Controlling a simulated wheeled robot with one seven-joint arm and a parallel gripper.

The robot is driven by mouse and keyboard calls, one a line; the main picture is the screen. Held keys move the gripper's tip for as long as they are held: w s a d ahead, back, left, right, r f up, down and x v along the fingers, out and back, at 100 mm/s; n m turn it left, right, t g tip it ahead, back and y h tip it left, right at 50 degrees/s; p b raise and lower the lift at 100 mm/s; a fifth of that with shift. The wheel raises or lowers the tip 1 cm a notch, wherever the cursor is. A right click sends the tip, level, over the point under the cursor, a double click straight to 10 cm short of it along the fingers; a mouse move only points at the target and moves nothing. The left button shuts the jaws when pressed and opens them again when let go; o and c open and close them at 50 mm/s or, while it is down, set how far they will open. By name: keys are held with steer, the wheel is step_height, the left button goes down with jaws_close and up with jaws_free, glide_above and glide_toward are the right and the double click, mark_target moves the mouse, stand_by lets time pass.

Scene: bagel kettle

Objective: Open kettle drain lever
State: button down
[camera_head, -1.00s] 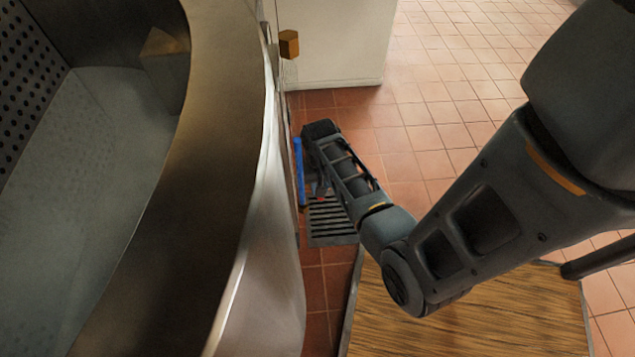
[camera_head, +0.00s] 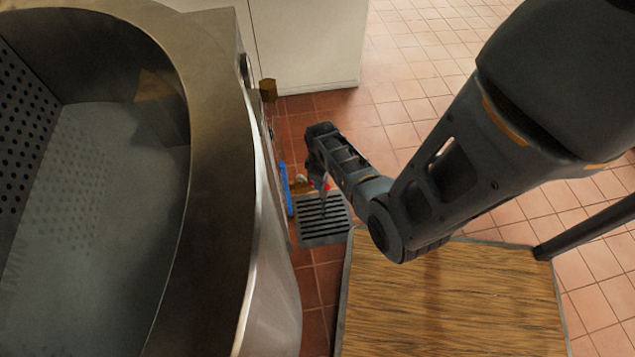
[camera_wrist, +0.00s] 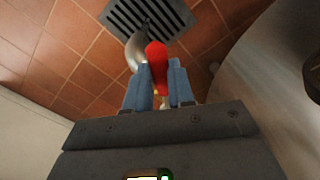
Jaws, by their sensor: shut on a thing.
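The kettle (camera_head: 215,150) is a large steel vessel at the left of the head view, and its curved side also shows at the right of the wrist view (camera_wrist: 255,75). The red drain lever (camera_wrist: 158,62) lies between the fingers of my gripper (camera_wrist: 160,75) in the wrist view. My gripper is shut on it. A curved metal drain pipe (camera_wrist: 135,52) shows beside the lever. In the head view my gripper (camera_head: 318,185) is low beside the kettle, with only a little red visible near its tip.
A floor drain grate (camera_head: 322,228) lies below the gripper. A pale cabinet (camera_head: 310,45) stands behind. A wooden-topped surface (camera_head: 450,300) is at the front, with open tiled floor to the right.

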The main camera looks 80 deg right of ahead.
steer(key=d+n, duration=0.2)
steer(key=n, duration=0.1)
steer(key=shift+d+n, duration=0.15)
steer(key=shift+n, duration=0.15)
steer(key=shift+w+d+n+b, duration=0.15)
steer(key=shift+d+n, duration=0.3)
steer(key=shift+n, duration=0.25)
steer(key=shift+s+d+n+b, duration=0.15)
steer(key=shift+d+n, duration=0.25)
steer(key=shift+n, duration=0.3)
steer(key=shift+w, duration=0.15)
steer(key=c, duration=1)
jaws_free()
steer(key=shift+o, duration=0.2)
step_height(320, 180, up, 8)
steer(key=p, duration=0.2)
steer(key=shift+f+p, duration=0.15)
steer(key=shift+p, duration=0.15)
